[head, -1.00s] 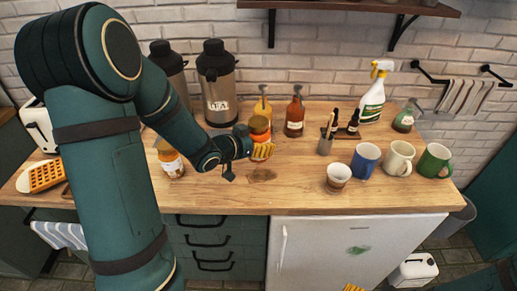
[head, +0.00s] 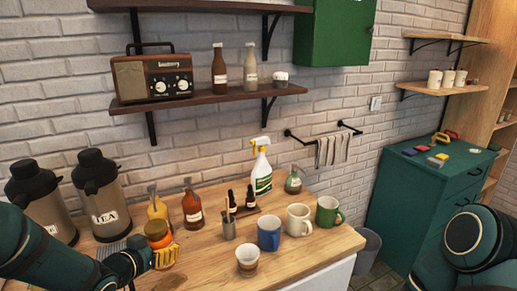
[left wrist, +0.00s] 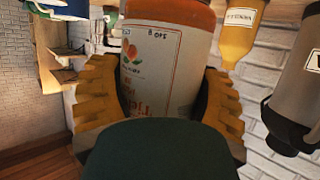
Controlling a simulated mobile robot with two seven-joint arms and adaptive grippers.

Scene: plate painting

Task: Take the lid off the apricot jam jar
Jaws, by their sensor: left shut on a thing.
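An orange-topped jar (head: 157,232) stands among the bottles at the left of the counter in the head view. My left gripper (head: 163,257) has its yellow fingers around it. In the left wrist view the jar (left wrist: 165,65) has orange contents and a pale label with a fruit picture; the label's words are too unclear to read. The fingers of my left gripper (left wrist: 158,85) press in from both sides. A dark green shape covers the lower part of that view, so the lid end is hidden there. My right gripper is out of view.
A mustard bottle (head: 158,211) and a brown bottle (head: 192,210) stand close behind the jar. Tea flasks (head: 102,195) are at the left. A small cup (head: 248,260) and mugs (head: 269,234) stand to the right. Bare counter (head: 205,260) lies between the jar and the cup.

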